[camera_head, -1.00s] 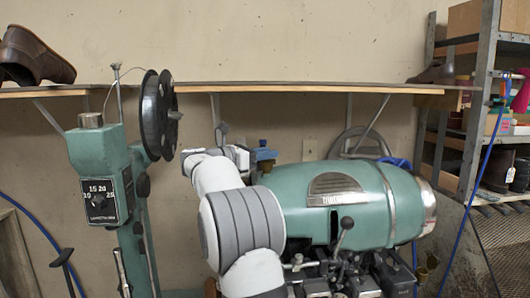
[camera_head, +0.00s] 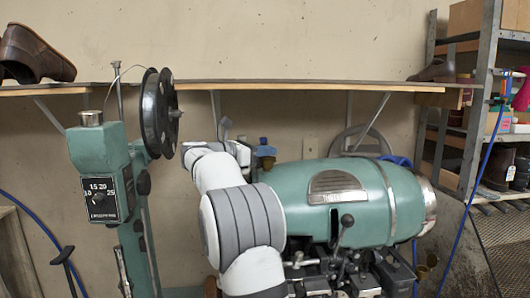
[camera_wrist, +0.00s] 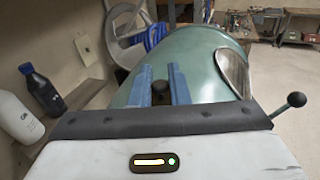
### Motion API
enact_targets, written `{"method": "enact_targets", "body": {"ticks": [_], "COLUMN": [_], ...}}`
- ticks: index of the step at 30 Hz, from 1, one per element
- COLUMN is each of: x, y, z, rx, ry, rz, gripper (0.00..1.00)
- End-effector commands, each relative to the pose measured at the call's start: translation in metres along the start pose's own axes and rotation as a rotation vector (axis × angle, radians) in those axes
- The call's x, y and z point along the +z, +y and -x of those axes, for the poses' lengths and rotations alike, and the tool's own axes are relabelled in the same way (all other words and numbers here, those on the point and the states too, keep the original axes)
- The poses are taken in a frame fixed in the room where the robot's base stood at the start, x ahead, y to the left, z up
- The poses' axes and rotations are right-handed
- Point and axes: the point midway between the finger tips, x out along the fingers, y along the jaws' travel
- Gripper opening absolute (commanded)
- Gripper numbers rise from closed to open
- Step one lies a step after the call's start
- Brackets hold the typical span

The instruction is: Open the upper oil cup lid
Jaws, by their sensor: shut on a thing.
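My gripper (camera_wrist: 161,88) has two blue fingers that stand apart with a small dark piece (camera_wrist: 160,92) between them. The piece looks like the upper oil cup lid, and the fingers are shut on it. Its lower part and any hinge are hidden, so I cannot tell how far it is open. In the head view the blue fingers (camera_head: 265,150) show at the upper left end of the green machine body (camera_head: 335,200). There the lid itself is too small to make out.
A black reel (camera_head: 158,112) and a green post with a dial (camera_head: 100,198) stand left of my arm. A wall shelf (camera_head: 300,87) runs behind. A black ball lever (camera_head: 346,221) rises in front of the body. A dark bottle (camera_wrist: 42,88) and a white bottle (camera_wrist: 18,118) stand at left.

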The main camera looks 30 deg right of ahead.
Motion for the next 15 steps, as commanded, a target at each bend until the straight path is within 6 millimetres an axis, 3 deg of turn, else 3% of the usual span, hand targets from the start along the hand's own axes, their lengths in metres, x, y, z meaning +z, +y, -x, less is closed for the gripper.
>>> {"method": "enact_targets", "body": {"ticks": [15], "x": [0.012], "y": [-0.004], "z": [-0.011], "rx": [0.002], "ry": [0.382], "rz": [-0.164], "gripper": [0.00]}}
